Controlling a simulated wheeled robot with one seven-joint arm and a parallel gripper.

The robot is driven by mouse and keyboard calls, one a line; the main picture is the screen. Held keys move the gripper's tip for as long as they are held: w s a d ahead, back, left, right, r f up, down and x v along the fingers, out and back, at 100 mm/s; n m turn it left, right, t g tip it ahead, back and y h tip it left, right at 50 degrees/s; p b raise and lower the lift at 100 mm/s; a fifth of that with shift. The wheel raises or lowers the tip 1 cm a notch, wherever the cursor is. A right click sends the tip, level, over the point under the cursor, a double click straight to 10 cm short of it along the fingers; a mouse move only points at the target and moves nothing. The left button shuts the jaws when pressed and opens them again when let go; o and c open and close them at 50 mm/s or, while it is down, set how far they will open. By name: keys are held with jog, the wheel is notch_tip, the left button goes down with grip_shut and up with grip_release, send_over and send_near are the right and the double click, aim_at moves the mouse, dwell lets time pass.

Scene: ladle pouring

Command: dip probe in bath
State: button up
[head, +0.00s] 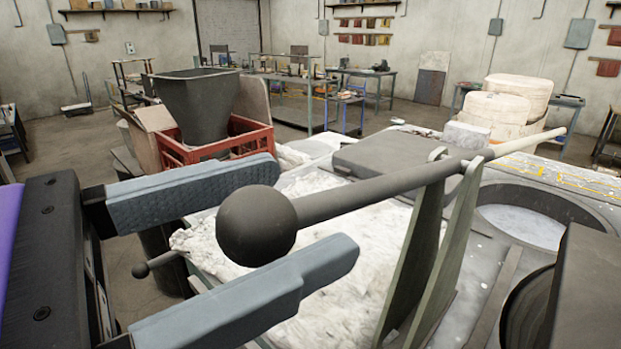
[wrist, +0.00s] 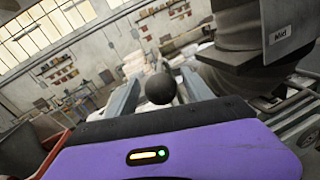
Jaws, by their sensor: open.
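The probe (head: 375,193) is a long dark rod with a black ball (head: 257,226) at its near end and a pale far tip. It rests on an upright two-plate green-grey stand (head: 455,230), sloping up to the right in the head view. My gripper (head: 315,212) is open, its two grey-blue fingers on either side of the ball end. In the wrist view the ball (wrist: 160,88) sits between the fingers, with gaps showing. A round opening with a pale surface, seemingly the bath (head: 525,226), lies right of the stand, below the rod's far part.
A red crate (head: 180,155) holding a dark hopper (head: 197,105) stands at left. A white, rough-covered surface (head: 345,240) lies under the rod. A dark bulky block (head: 580,290) is at lower right. White round tubs (head: 505,105) stand behind. A smaller ball-ended rod (head: 140,270) shows at lower left.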

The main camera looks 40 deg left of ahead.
grip_shut()
dwell(0.3)
jog(key=w+r, duration=0.1)
jog(key=r, duration=0.2)
jog(key=w+r+b, duration=0.1)
jog(key=r, duration=0.2)
jog(key=w+d+r, duration=0.1)
jog(key=w+r, duration=0.1)
jog(key=r, duration=0.2)
jog(key=shift+b, duration=0.3)
grip_release()
jog(key=shift+a, duration=0.1)
